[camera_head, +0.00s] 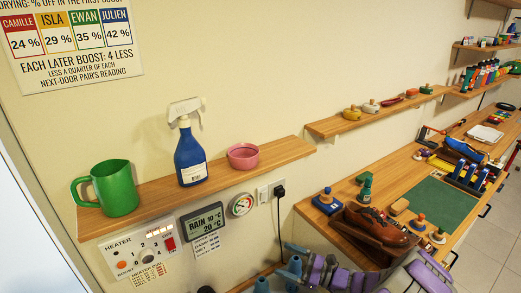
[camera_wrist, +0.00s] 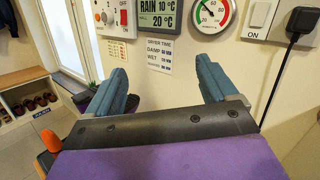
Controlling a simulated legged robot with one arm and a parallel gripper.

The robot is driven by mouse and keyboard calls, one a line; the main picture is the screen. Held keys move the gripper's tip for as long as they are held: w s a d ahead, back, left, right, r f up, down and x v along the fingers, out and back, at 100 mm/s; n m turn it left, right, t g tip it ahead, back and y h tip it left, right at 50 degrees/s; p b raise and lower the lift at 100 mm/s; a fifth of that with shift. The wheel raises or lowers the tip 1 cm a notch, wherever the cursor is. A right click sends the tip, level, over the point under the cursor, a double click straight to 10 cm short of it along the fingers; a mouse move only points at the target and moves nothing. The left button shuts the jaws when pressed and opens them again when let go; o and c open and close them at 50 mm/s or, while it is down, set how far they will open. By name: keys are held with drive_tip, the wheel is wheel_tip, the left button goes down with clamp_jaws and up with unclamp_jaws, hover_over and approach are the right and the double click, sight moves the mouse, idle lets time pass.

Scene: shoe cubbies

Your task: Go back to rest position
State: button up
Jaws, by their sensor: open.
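My gripper (camera_wrist: 162,85) shows in the wrist view with its two teal fingers spread wide apart. Nothing is between them except the view of the wall. In the head view my gripper (camera_head: 277,276) is at the bottom edge, partly cut off, below the wall panels and left of the workbench. My purple arm runs off to its right. The fingers appear apart from the wall and panels, though the exact gap cannot be told.
A wooden shelf (camera_head: 150,196) holds a green mug (camera_head: 115,188), blue spray bottle (camera_head: 190,155) and pink bowl (camera_head: 243,156). Below are the heater panel (camera_head: 140,250), rain display (camera_head: 203,221) and dial (camera_head: 241,205). The workbench (camera_head: 345,190) with a brown shoe (camera_head: 380,228) is right.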

drive_tip(key=s+a+r+n+g, duration=0.8)
drive_tip(key=a+r+g, duration=0.1)
drive_tip(key=r, duration=0.3)
drive_tip(key=s+a+r+n+g+h, duration=0.2)
drive_tip(key=s+r+n, duration=0.1)
drive_tip(key=s, duration=0.2)
drive_tip(key=s+a+r+n+g+h, duration=0.1)
drive_tip(key=s+r+n+g+h, duration=0.15)
drive_tip(key=s, duration=0.35)
drive_tip(key=s+d+n+t+h, duration=0.4)
drive_tip(key=s+d+n+h, duration=0.2)
drive_tip(key=s+d+h, duration=0.8)
drive_tip(key=s+d, duration=0.3)
drive_tip(key=s, duration=0.2)
drive_tip(key=shift+s+r, duration=0.3)
drive_tip(key=shift+r, duration=0.1)
